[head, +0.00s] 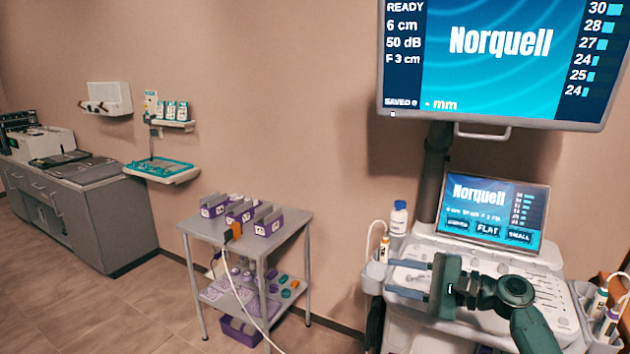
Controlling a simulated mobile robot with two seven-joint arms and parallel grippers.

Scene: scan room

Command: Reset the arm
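My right gripper (389,278) is in front of the ultrasound machine's control panel (545,262), at the lower right of the head view. Its green arm comes in from the bottom right edge. Its two blue-grey fingers point left and stand apart, with nothing seen between them. Whether the fingers touch the panel cannot be told. My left gripper and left arm are not in view.
A large monitor (500,60) and a small touch screen (490,212) stand above the panel. A white bottle (398,218) is left of it. A grey cart (200,228) carries purple bins (266,222) and an orange-ended cable (234,231). Open floor (60,290) lies left.

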